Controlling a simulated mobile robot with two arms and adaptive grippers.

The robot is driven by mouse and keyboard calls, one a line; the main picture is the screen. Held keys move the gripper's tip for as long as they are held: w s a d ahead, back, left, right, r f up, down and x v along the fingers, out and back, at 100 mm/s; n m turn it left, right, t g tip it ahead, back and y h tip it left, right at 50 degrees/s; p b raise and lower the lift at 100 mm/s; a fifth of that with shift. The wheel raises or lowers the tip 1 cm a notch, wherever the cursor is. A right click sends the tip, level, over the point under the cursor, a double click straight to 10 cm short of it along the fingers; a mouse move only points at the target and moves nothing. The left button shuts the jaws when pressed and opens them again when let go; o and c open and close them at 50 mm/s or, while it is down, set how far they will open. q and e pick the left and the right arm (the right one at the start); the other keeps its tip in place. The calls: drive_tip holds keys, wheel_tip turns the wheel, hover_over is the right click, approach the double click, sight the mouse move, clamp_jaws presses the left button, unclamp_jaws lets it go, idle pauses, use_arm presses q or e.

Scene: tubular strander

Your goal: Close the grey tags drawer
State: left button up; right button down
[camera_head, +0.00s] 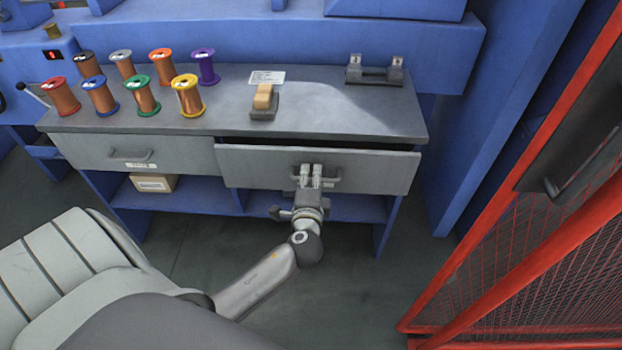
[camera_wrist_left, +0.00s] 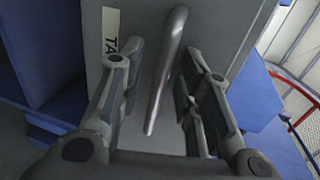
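The grey tags drawer (camera_head: 250,165) is the right one under the grey worktop. It stands a little open, with a dark gap along its top edge. My left gripper (camera_head: 311,176) is at its front, at the bar handle (camera_head: 330,176). In the left wrist view the handle (camera_wrist_left: 166,75) runs between the two spread fingers, with space visible on both sides. A label (camera_wrist_left: 111,32) with the letters "TA" shows on the drawer front beside the left finger. My right gripper is not in view.
Several coloured wire spools (camera_head: 188,95) stand on the worktop (camera_head: 330,115), with a tan block (camera_head: 263,97) and a metal bracket (camera_head: 375,70). The left drawer (camera_head: 100,150) looks shut. A small box (camera_head: 153,183) sits on the shelf below. A red mesh gate (camera_head: 540,270) stands at right.

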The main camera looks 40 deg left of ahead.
sight(312, 168)
use_arm(q)
clamp_jaws()
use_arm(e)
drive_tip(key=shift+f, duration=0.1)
use_arm(q)
drive_tip(key=x, duration=0.4)
drive_tip(key=shift+r, duration=0.35)
drive_tip(key=shift+w+a+r, duration=0.15)
drive_tip(key=shift+a+r, duration=0.05)
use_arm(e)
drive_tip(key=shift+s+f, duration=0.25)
use_arm(q)
drive_tip(key=shift+c, duration=0.2)
unclamp_jaws()
drive_tip(key=shift+w+f, duration=0.1)
drive_tip(key=shift+w, duration=0.05)
drive_tip(key=shift+o, duration=0.2)
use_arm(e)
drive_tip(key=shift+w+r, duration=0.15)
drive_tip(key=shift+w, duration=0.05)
